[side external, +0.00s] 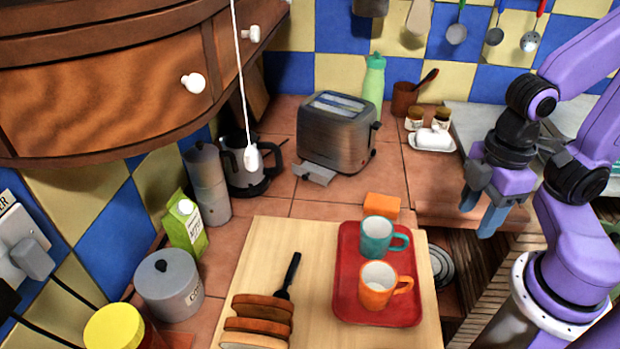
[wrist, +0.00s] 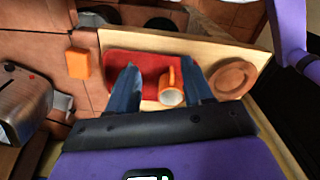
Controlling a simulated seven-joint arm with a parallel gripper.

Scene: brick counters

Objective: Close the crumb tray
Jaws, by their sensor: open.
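My gripper (side external: 480,211) is open and empty, in the air well to the right of the toaster. Its two fingers show in the wrist view (wrist: 160,80), apart from the toaster and tray.
An orange block (side external: 382,206) lies between the toaster and a red tray (side external: 345,292) holding a teal mug (side external: 377,238) and an orange mug (side external: 378,288). A kettle (side external: 250,168) stands left of the crumb tray. A pull cord (side external: 241,80) hangs in front. Bare tiles surround the crumb tray.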

